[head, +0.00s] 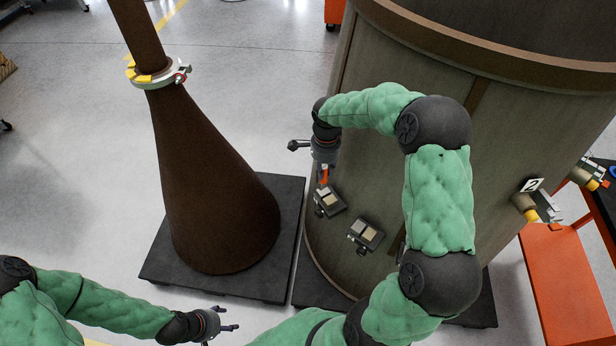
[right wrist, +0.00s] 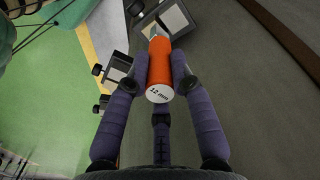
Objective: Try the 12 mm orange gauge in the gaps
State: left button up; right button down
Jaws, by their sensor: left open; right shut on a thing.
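The orange gauge (right wrist: 159,70) has a white end marked "12 mm" in the right wrist view. My right gripper (right wrist: 160,75) is shut on it, with dark purple fingers on both sides. In the head view the orange gauge (head: 323,174) shows below my right gripper (head: 323,160), against the brown cylinder (head: 390,180). Its far end is at or close to a small fixture (head: 328,202) with pale pads on the cylinder's side; I cannot tell whether it is in a gap. A second such fixture (head: 366,236) sits to the right. My left gripper (head: 222,324) is open and empty at the lower left.
A brown cone (head: 210,190) with a clamp ring (head: 160,76) stands on a dark base (head: 170,265) at left. An orange cart (head: 555,270) and a fitting marked "2" (head: 530,186) are at right. Floor between left arm and cone is clear.

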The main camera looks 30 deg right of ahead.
jog(key=shift+s+d+r+m, duration=0.1)
jog(key=shift+d+r+m, duration=0.05)
jog(key=shift+d+m, duration=0.3)
jog(key=shift+s+d+r+m, duration=0.1)
jog(key=shift+d+r+m, duration=0.05)
jog(key=shift+d+m, duration=0.3)
jog(key=shift+f, duration=0.15)
jog(key=shift+f+b, duration=1.85)
jog(key=shift+f, duration=0.65)
jog(key=shift+f+b, duration=0.35)
jog(key=shift+r, duration=0.15)
jog(key=shift+r+p, duration=1.9)
jog(key=shift+r, duration=1)
